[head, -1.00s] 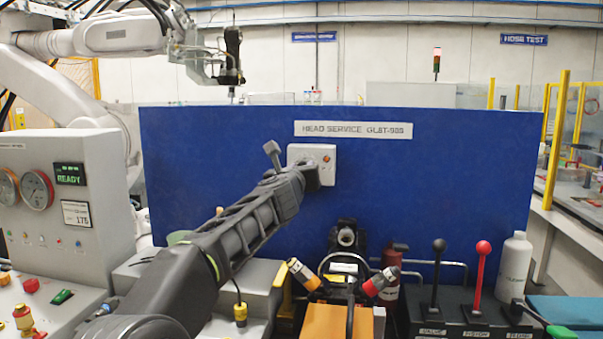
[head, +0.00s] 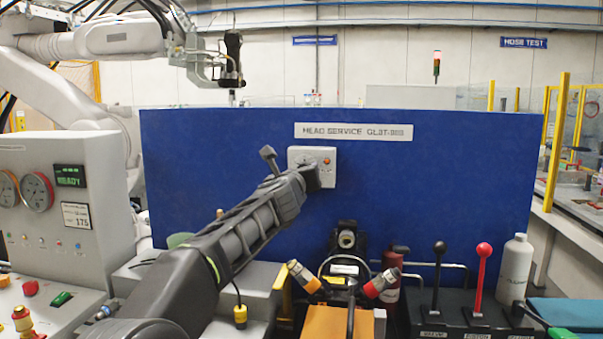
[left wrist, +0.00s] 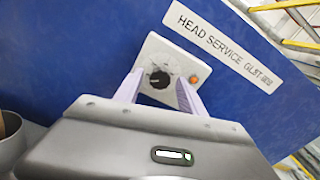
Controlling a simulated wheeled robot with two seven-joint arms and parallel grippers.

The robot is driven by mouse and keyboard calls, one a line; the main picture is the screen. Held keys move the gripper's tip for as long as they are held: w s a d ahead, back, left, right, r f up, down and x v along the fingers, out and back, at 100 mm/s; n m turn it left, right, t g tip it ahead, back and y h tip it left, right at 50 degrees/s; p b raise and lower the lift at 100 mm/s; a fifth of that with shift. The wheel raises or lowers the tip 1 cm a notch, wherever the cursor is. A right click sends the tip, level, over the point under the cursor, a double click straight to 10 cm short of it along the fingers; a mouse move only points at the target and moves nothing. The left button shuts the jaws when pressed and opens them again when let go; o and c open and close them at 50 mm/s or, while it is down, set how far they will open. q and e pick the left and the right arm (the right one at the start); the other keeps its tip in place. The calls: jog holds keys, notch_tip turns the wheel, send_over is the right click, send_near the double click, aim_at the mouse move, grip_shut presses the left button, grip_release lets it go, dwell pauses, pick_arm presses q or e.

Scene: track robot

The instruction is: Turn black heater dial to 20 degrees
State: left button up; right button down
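The black heater dial (left wrist: 160,79) is round with a light pointer mark and sits on a white wall plate (left wrist: 152,50) fixed to the blue panel. An orange indicator (left wrist: 194,79) is on the plate beside it. In the head view the plate (head: 326,154) shows, but my left gripper (head: 318,177) covers most of the dial. In the left wrist view my left gripper (left wrist: 161,84) is open, one pale finger on each side of the dial with gaps between. I cannot read the dial's degrees. My right gripper is not in view.
The blue panel (head: 440,160) stands upright behind the plate. Levers with a black knob (head: 439,247) and a red knob (head: 484,249), and a white bottle (head: 515,268), stand at lower right. A gauge cabinet (head: 95,225) is at left.

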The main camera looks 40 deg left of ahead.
pick_arm(q)
jog(key=shift+s+r, duration=0.1)
jog(key=b+v, duration=0.2)
jog(key=v, duration=0.5)
jog(key=shift+s+d, duration=0.2)
jog(key=shift+s, duration=0.1)
dwell(0.4)
